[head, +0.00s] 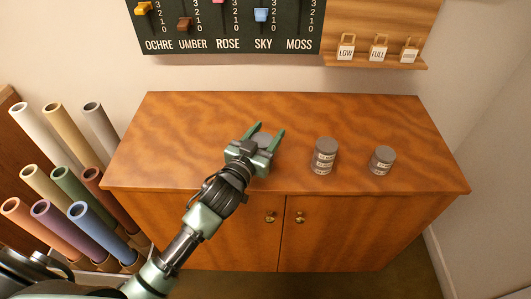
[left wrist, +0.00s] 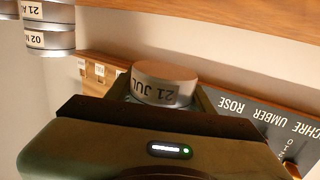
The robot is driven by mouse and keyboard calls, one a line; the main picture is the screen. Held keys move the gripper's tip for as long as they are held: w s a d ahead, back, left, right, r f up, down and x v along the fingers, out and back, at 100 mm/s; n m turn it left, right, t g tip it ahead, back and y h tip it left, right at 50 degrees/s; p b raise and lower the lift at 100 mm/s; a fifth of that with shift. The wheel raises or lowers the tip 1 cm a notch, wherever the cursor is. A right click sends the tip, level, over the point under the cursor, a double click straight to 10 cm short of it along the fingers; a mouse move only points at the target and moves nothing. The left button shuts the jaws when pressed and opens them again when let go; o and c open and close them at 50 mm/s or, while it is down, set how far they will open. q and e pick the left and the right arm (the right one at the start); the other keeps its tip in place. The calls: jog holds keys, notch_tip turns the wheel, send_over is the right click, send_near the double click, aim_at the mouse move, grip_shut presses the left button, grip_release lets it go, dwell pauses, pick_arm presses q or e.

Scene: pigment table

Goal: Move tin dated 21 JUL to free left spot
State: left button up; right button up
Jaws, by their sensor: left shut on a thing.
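My left gripper (head: 264,142) is over the left-middle part of the wooden cabinet top (head: 170,140). It is shut on a grey-topped tin (head: 262,137), which sits between its two green fingers. In the left wrist view the same tin (left wrist: 165,83) shows a white label reading 21 JUL. That view is turned over. The cabinet top to the left of the gripper is bare. My right gripper is not in view.
A stack of labelled tins (head: 324,157) stands right of the gripper, and a shorter tin or stack (head: 382,160) stands farther right. Rolled coloured tubes (head: 75,185) stand left of the cabinet. A slider board (head: 225,25) and a shelf with tags (head: 378,62) hang behind.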

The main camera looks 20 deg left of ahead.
aim_at(247, 190)
pick_arm(q)
notch_tip(247, 190, down, 3)
jog(key=shift+f, duration=0.2)
jog(key=shift+f+b, duration=0.4)
jog(key=shift+f, duration=1.65)
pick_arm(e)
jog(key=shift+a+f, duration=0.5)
pick_arm(q)
jog(key=shift+f, duration=0.1)
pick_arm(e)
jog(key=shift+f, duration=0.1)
pick_arm(q)
jog(key=o, duration=1.4)
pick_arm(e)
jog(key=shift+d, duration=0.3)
pick_arm(q)
jog(key=s, duration=0.4)
jog(key=s+a, duration=0.1)
jog(key=s, duration=0.3)
jog(key=s+r+b, duration=0.1)
jog(key=s, duration=0.3)
jog(key=shift+a, duration=0.4)
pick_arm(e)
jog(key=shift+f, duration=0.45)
